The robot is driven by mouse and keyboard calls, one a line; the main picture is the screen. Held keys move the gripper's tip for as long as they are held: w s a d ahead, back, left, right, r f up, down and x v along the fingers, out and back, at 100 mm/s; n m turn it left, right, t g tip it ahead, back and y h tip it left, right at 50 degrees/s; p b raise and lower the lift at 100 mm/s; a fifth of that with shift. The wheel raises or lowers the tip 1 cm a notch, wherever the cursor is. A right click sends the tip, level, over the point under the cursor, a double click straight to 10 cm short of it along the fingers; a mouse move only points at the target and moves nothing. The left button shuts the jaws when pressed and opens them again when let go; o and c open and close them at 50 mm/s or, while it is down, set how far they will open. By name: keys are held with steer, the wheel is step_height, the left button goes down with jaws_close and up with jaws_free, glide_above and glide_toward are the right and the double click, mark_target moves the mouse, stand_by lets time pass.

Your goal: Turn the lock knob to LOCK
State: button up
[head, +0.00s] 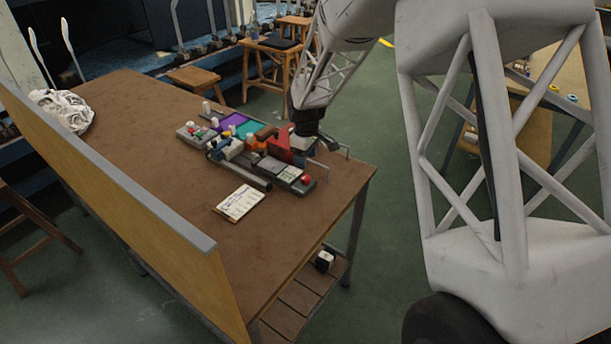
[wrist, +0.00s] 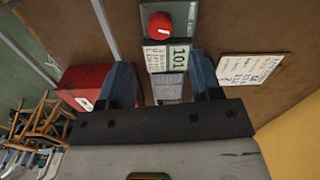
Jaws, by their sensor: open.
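A round red knob (wrist: 160,25) with a small white mark sits on a grey plate at the top of the wrist view. It also shows in the head view (head: 306,180), at the near right end of the device on the table. I cannot read its setting or confirm that it is the lock knob. A white label with "101" (wrist: 180,56) lies just below it in the wrist view. My gripper (wrist: 163,76) is open, with its two blue fingers apart and nothing seen held. The knob lies beyond the fingertips, untouched in the picture.
A red block (head: 286,146) stands close beside my gripper and shows left of the fingers in the wrist view (wrist: 80,88). A printed card (head: 240,203) lies on the brown table (head: 190,215). A metal handle (head: 333,147) is near the table's right edge.

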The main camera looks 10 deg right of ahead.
mark_target(305, 177)
steer(key=shift+f, duration=0.1)
steer(key=shift+f, duration=3.85)
steer(key=c, duration=0.9)
